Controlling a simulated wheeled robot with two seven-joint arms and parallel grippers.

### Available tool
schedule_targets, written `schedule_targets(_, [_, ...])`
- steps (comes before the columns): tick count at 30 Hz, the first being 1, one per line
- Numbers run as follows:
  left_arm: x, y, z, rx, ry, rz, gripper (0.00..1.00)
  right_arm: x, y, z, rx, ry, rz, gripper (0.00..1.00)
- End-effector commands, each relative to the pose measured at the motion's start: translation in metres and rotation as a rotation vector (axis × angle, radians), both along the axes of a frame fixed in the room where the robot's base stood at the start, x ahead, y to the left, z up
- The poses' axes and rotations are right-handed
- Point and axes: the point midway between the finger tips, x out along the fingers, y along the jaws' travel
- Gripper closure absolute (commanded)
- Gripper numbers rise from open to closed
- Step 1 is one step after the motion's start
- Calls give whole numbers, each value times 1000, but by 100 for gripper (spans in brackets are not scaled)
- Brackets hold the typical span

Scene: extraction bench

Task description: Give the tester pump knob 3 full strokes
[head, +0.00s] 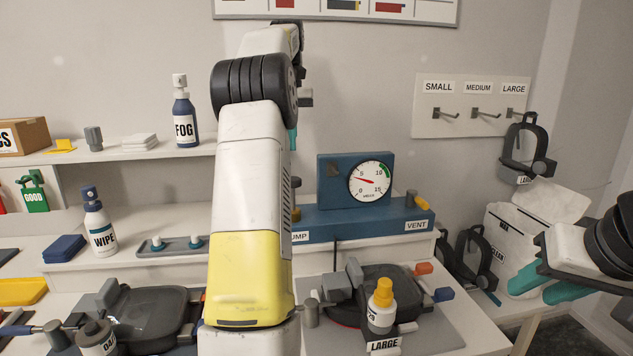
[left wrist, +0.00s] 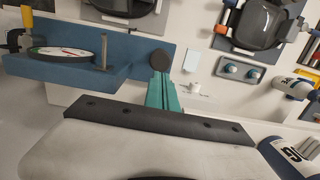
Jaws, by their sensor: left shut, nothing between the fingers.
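The blue tester (head: 340,222) stands on the raised shelf, with a round dial (head: 370,181) whose needle points left, between 0 and 5. In the left wrist view a dark round knob (left wrist: 160,58), apparently the pump knob, sits at the end of the tester base (left wrist: 120,62). My left gripper (left wrist: 160,76) is shut and empty, its teal fingertips just short of or touching the knob; I cannot tell which. My right gripper (head: 545,284) is open and empty at the far right.
A grey knob and yellow lever (head: 422,203) are at the tester's VENT end. In front lie a dark mask (head: 385,290) and a yellow-capped bottle (head: 381,305). A WIPE spray bottle (head: 99,228) and a FOG bottle (head: 184,115) stand left of my arm.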

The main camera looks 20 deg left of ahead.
Motion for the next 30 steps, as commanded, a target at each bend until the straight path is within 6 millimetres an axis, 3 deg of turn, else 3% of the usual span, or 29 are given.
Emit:
schedule_targets(11, [-1, -1, -3, -1, 3, 0, 100, 0, 0, 0, 0, 0, 0, 64])
schedule_targets(24, [-6, -3, -53, -1, 3, 1, 100, 0, 0, 0, 0, 0, 0, 64])
schedule_targets(30, [-7, -4, -67, -1, 2, 0, 100, 0, 0, 0, 0, 0, 0, 64])
